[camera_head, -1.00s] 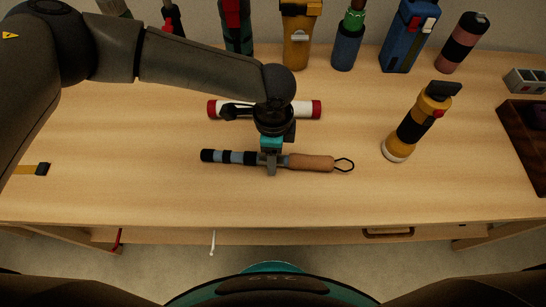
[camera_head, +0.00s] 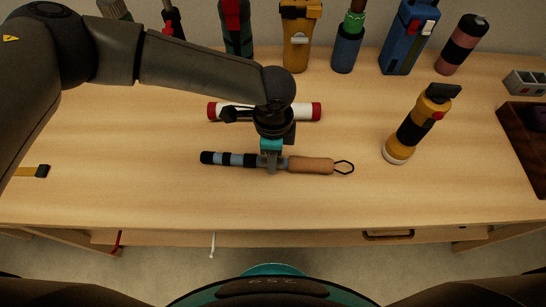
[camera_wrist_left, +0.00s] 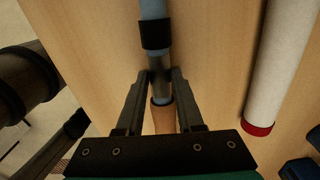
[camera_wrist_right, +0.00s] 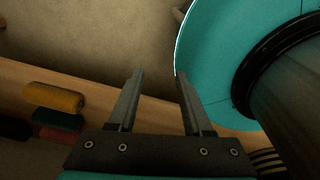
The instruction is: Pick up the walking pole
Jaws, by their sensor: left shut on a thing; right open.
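The walking pole (camera_head: 310,164) is short, with a blue-grey shaft with black bands, a cork-coloured handle and a dark wrist loop. It lies across the middle of the table in the head view, handle to the right. My left gripper (camera_head: 272,166) points down and is shut on the shaft just beside the handle. In the left wrist view the pole (camera_wrist_left: 154,34) runs between the two fingers (camera_wrist_left: 160,76). I cannot tell whether the pole is clear of the table. My right gripper (camera_wrist_right: 157,75) is open and empty in the right wrist view, away from the pole.
A white tube with red ends (camera_head: 305,110) lies just behind the pole, partly hidden by my left arm. A yellow and black flashlight (camera_head: 412,132) stands to the right. Several bottles and tools line the back. A dark tray (camera_head: 520,140) sits at the right edge. The front table (camera_head: 160,200) is clear.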

